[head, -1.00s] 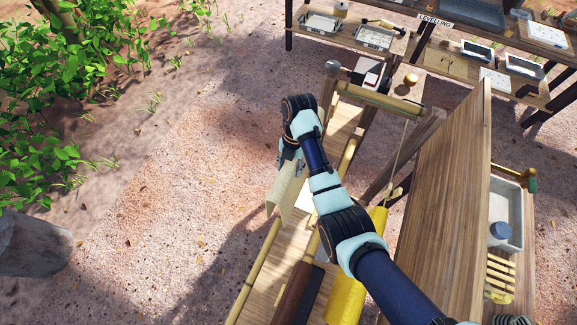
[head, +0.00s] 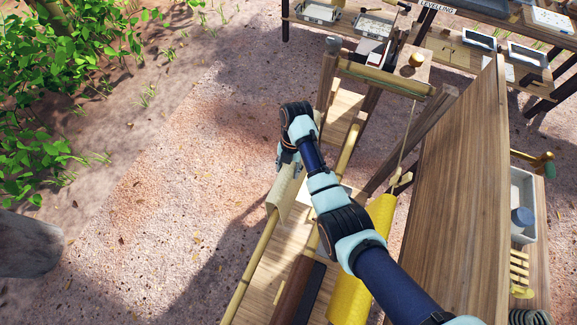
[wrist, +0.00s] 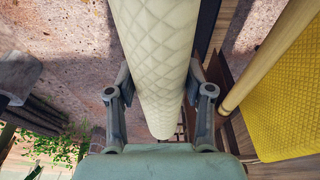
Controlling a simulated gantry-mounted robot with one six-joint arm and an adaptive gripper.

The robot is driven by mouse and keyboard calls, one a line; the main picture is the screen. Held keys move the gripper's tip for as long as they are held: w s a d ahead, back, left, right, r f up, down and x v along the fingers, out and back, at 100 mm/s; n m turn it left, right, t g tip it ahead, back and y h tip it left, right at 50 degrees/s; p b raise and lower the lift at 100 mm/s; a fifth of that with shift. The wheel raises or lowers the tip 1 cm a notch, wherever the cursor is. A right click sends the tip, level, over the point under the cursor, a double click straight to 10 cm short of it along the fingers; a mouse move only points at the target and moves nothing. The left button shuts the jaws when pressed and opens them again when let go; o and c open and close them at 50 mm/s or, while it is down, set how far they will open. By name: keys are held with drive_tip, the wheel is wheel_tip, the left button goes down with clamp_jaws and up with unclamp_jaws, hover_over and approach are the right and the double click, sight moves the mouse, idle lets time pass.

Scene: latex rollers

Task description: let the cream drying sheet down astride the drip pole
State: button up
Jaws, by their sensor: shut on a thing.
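My gripper (head: 287,162) is shut on the cream drying sheet (head: 284,196). In the wrist view, the sheet (wrist: 158,60) is a long, pale, folded-looking shape with a diamond pattern, running between the two fingers (wrist: 160,98). In the head view it hangs below the gripper, over the line of the left bamboo pole (head: 251,268), which I take for the drip pole. The sheet hides part of that pole. I cannot tell whether sheet and pole touch, or whether the sheet's sides straddle it.
A yellow sheet (head: 362,262) hangs on the rack right of my gripper; it also shows in the wrist view (wrist: 285,100). A wooden tabletop (head: 455,200) stands at right. Open gravel (head: 170,220) lies left.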

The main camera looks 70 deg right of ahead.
drive_tip(key=d+b+x, duration=0.1)
drive_tip(key=b+x, duration=0.3)
drive_tip(key=x, duration=0.1)
drive_tip(key=d+b+x, duration=0.1)
drive_tip(key=b+x, duration=0.3)
drive_tip(key=x, duration=0.1)
drive_tip(key=d+f+b+x, duration=0.1)
drive_tip(key=b+x, duration=0.2)
drive_tip(key=x, duration=0.2)
drive_tip(key=shift+s+d+f+b, duration=0.1)
drive_tip(key=shift+d+f+b, duration=0.25)
drive_tip(key=shift+b, duration=0.05)
drive_tip(key=shift+f, duration=0.3)
drive_tip(key=o, duration=1.5)
drive_tip(key=v, duration=0.7)
drive_tip(key=shift+r, duration=0.25)
